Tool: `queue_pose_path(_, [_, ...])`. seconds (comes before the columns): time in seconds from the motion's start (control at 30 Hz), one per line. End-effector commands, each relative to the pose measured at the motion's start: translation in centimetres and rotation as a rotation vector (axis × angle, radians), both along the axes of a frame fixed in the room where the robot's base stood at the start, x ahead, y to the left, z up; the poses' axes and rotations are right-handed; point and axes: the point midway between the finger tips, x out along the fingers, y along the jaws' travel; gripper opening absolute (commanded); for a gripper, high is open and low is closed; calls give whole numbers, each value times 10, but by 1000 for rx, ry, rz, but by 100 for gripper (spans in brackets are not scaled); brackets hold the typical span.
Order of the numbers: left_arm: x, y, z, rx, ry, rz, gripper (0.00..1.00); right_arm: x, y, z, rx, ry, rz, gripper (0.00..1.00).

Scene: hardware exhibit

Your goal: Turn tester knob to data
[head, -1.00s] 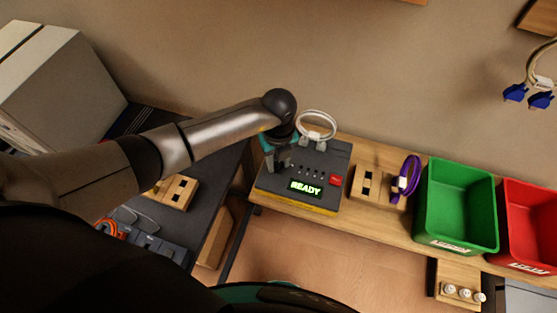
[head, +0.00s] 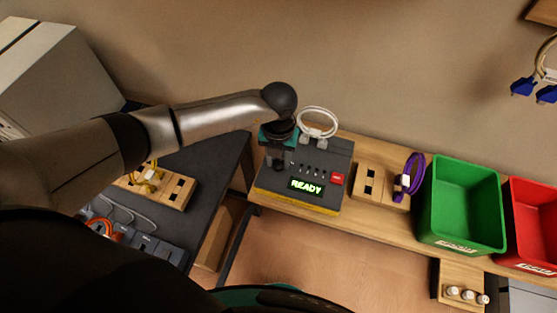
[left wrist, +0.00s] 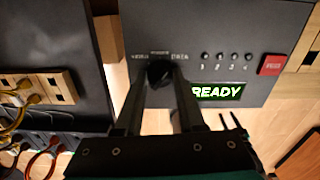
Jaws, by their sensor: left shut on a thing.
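The tester (head: 325,168) is a dark grey box with a yellow front edge on the wooden bench. Its green display (head: 307,187) reads READY. In the left wrist view the black knob (left wrist: 159,72) sits at the tester's left part, with labels above it, one reading DATA on its right. My left gripper (left wrist: 158,82) points down at the tester, its two fingers on either side of the knob and closed on it. The left gripper (head: 278,165) hides the knob in the head view. The knob's pointer direction cannot be made out. My right gripper is not in view.
A red button (head: 337,179) is on the tester's right. A white cable (head: 318,122) stands behind it. A wooden block (head: 370,183) with a purple cable (head: 410,178), then green (head: 461,205) and red (head: 532,215) bins, lie to the right. A dark table (head: 215,165) is left.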

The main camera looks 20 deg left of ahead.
Motion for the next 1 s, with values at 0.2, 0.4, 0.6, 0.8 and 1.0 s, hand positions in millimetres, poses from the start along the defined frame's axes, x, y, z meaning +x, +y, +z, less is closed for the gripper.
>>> queue_pose_path(0.2, [2, 1, 0, 1, -5, -147, 0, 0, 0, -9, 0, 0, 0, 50])
queue_pose_path(0.4, [2, 0, 1, 0, -5, -234, 0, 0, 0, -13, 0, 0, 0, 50])
queue_pose_path(0.6, [1, 0, 1, 1, -4, -274, 0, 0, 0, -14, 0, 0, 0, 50])
queue_pose_path(0.8, [1, 0, 1, 0, -4, -285, 0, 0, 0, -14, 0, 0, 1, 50])
queue_pose_path(1.0, [1, 0, 1, 0, -4, -284, 0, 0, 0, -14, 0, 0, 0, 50])
